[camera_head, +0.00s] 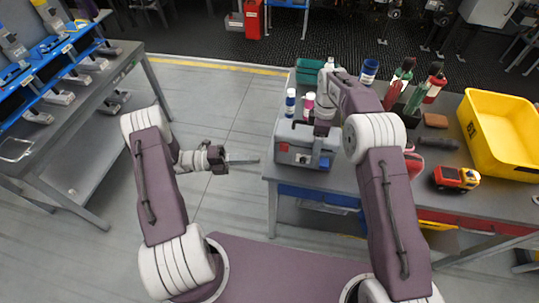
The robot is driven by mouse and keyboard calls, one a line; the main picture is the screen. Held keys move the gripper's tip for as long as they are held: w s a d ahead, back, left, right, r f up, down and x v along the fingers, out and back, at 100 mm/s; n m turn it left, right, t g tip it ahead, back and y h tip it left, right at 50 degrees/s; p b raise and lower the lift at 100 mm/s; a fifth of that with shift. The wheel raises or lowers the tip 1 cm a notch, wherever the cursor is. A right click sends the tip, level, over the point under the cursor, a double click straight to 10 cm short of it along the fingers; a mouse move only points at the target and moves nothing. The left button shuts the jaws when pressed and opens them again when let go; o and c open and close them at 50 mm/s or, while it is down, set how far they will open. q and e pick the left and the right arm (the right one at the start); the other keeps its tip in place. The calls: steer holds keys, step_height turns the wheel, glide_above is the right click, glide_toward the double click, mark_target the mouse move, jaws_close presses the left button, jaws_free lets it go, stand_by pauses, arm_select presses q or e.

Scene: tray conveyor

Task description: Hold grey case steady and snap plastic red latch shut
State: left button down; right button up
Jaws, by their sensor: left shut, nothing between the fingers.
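The grey case (290,133) stands near the left front corner of the workbench. A small red latch (284,147) shows on the left of its front face; I cannot tell whether it is closed. My left gripper (256,161) is shut and empty, pointing right in the air just left of the bench and apart from the case. My right arm reaches over the bench, and its gripper (322,128) is at the case's right part. Its fingers are too small and covered to tell whether they touch the case or are open.
Several bottles (291,102) stand behind the case. A yellow bin (505,140), a toy truck (455,178) and dark tools lie to the right on the workbench (405,208). A rack table (85,110) stands at left. The floor between the tables is clear.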

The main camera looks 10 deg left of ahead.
steer(key=o, duration=2.1)
arm_select(q)
steer(key=v, duration=0.3)
arm_select(e)
steer(key=shift+r, duration=0.15)
step_height(320, 180, up, 10)
steer(key=shift+r, duration=0.85)
arm_select(q)
steer(key=shift+d, duration=0.15)
